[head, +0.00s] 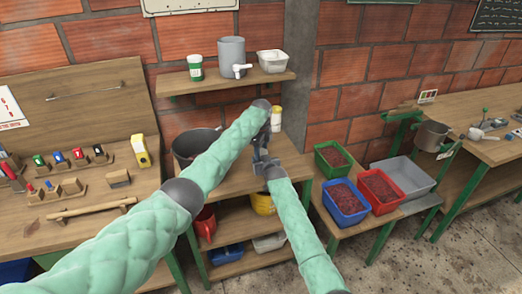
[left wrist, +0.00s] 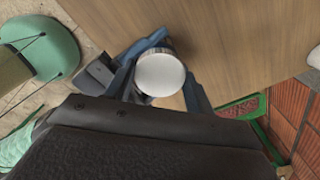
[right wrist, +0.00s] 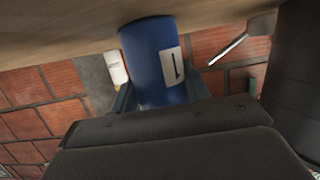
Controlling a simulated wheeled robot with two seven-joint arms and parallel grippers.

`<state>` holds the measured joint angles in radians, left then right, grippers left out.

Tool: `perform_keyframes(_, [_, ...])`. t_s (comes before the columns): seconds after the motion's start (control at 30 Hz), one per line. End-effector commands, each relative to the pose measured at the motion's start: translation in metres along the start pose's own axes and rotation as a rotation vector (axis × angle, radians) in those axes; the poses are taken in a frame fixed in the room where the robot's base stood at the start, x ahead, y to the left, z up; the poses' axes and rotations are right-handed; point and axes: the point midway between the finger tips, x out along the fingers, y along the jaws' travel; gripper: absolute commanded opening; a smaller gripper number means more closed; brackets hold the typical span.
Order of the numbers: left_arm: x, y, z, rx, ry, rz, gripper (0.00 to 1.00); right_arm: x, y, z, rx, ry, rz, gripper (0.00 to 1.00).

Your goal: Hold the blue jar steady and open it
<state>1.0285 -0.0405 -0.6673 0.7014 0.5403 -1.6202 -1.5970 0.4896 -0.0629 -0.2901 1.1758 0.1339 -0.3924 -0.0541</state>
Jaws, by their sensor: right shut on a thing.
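The blue jar (right wrist: 155,60) stands on the wooden table and carries a white label with a dark mark. My right gripper (right wrist: 160,95) is shut on it from the side. In the left wrist view the jar's pale round lid (left wrist: 160,74) faces the camera. My left gripper (left wrist: 162,88) is above the jar, its fingers open on either side of the lid; I cannot tell whether they touch it. In the head view my left gripper (head: 264,134) and right gripper (head: 262,158) come together over the table, and the jar is mostly hidden behind them.
A white bottle with a yellow part (head: 276,119) stands close behind the grippers. A dark pot (head: 188,142) is on the same table, to the left. A shelf (head: 222,83) above holds a grey container. Trays of red berries (head: 345,203) are to the right.

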Motion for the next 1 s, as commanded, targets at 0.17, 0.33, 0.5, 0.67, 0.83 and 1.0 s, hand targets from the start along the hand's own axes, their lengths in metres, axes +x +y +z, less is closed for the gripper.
perform_keyframes(0.17, [0.0,0.0,0.0,0.0,0.0,-0.001,0.25,0.0,0.0,-0.001,0.0,0.001,0.0,0.0])
perform_keyframes(0.33, [-0.001,0.0,0.0,0.0,0.0,-0.001,0.74,0.0,0.0,-0.001,0.0,0.001,0.0,0.0])
perform_keyframes(0.5, [-0.001,0.0,0.0,0.0,0.0,-0.001,0.74,0.0,0.0,-0.001,0.0,0.001,0.0,0.0])
perform_keyframes(0.67, [-0.003,0.0,0.0,0.0,0.0,-0.001,0.74,0.0,0.0,-0.001,0.0,0.001,0.0,0.0])
perform_keyframes(0.83, [-0.017,-0.001,0.001,0.0,0.0,-0.002,0.74,0.0,0.0,-0.001,0.0,0.001,0.0,0.0])
perform_keyframes(1.0, [-0.037,-0.001,0.001,0.0,-0.001,-0.003,0.74,0.0,0.0,-0.001,0.0,0.001,0.0,0.0])
